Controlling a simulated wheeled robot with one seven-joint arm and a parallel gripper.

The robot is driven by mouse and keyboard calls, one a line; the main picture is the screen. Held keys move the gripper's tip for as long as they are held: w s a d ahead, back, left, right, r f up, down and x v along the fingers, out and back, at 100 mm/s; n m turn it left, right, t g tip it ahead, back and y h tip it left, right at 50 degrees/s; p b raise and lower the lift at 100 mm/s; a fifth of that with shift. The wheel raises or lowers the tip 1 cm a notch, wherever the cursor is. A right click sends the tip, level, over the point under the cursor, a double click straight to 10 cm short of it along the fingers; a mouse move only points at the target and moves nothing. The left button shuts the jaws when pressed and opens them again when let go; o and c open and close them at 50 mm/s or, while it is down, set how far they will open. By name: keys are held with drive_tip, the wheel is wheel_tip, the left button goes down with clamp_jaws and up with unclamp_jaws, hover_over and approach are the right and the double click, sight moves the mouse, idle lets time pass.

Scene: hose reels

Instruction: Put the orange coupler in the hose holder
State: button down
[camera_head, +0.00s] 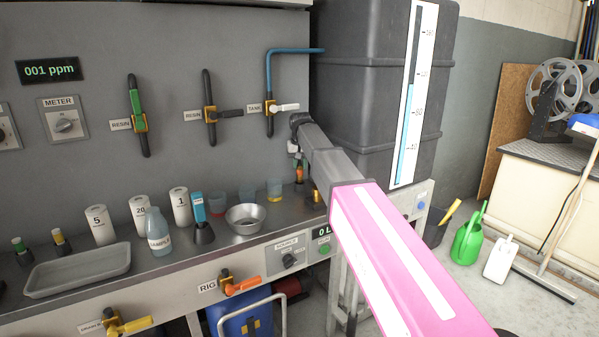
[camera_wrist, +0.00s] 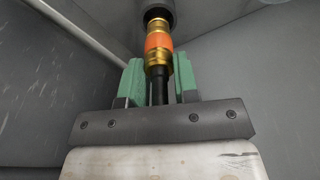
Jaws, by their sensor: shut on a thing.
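The orange coupler (camera_wrist: 158,42) has an orange band between brass rings and a black stem. In the wrist view it stands between the green fingers of my gripper (camera_wrist: 159,75), which is shut on it near the stem. Its far brass end meets a dark round part (camera_wrist: 155,12) at the top of that view; I cannot tell if it is inside it or only in front of it. In the head view the coupler (camera_head: 300,172) is small below my gripper (camera_head: 299,161), at the back right of the bench. I cannot clearly identify the hose holder.
The steel bench (camera_head: 190,262) holds a metal bowl (camera_head: 245,224), a blue-topped probe (camera_head: 199,212), a bottle (camera_head: 158,237), numbered white cylinders and a grey tray (camera_head: 78,270). Beakers stand left of the coupler. The dark tank (camera_head: 365,90) rises close behind my arm.

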sight(300, 165)
drive_tip(key=shift+f, duration=1.5)
drive_tip(key=shift+f, duration=0.15)
drive_tip(key=c, duration=0.9)
unclamp_jaws()
drive_tip(key=shift+o, duration=0.2)
drive_tip(key=r, duration=0.4)
drive_tip(key=s+r, duration=0.1)
drive_tip(key=r, duration=0.7)
drive_tip(key=shift+s+d+r, duration=0.1)
drive_tip(key=shift+s+d, duration=0.05)
drive_tip(key=shift+s, duration=0.1)
